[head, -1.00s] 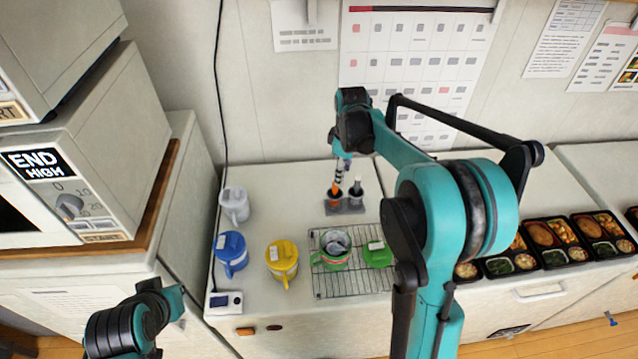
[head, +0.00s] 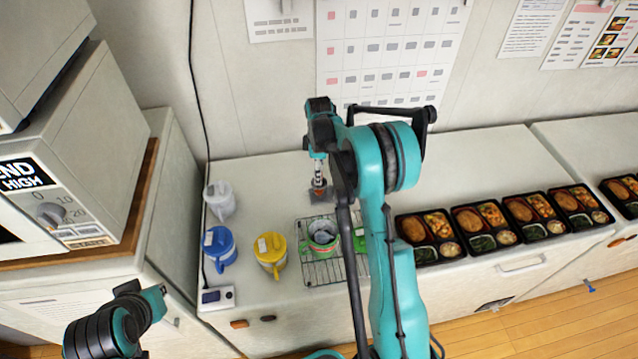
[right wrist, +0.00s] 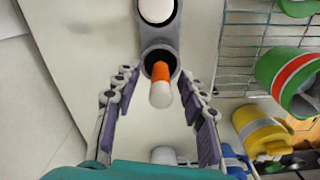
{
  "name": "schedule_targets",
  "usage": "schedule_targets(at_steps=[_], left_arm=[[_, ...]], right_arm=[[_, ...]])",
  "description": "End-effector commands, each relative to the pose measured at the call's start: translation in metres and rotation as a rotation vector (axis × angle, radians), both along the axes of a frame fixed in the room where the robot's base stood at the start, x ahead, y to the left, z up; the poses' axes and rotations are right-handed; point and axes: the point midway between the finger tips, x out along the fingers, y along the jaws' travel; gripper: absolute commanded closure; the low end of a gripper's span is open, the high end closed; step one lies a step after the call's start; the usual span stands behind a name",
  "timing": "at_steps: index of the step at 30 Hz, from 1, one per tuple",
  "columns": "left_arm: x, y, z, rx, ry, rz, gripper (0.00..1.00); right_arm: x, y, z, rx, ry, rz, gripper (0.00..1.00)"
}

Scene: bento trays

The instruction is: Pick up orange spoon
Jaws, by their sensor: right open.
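The orange spoon (right wrist: 161,76) stands in a dark round cup of a grey holder (right wrist: 157,38). Its orange handle with a white end points up toward the right wrist camera. My right gripper (right wrist: 157,92) is open, with one finger on each side of the handle and gaps between. In the head view my right gripper (head: 318,177) is over the holder, which it mostly hides. A second utensil with a white end (right wrist: 157,9) stands in the holder's other cup. My left gripper is out of view; only part of my left arm shows at lower left.
A wire rack (head: 318,272) with a green striped mug (head: 318,246) is in front of the holder. A yellow mug (head: 270,250), a blue mug (head: 219,247) and a white mug (head: 219,199) stand to the left. Bento trays (head: 428,254) line the right counter.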

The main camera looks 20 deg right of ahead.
Motion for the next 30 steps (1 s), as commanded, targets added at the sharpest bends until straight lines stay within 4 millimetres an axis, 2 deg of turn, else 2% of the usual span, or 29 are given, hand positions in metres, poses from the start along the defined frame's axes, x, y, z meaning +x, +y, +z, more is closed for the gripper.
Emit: schedule_targets(at_steps=[7,12,23,26,30], left_arm=[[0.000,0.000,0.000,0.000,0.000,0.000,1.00],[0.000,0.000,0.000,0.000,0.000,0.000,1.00],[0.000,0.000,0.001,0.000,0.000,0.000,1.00],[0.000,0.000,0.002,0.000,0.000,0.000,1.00],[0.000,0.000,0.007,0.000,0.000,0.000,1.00]], right_arm=[[0.000,0.000,-0.002,0.000,0.000,0.000,0.58],[0.000,0.000,-0.002,0.000,0.000,0.000,1.00],[0.000,0.000,0.001,0.000,0.000,-0.001,1.00],[0.000,0.000,0.012,0.000,0.000,-0.001,1.00],[0.000,0.000,0.041,0.000,0.000,0.000,1.00]])
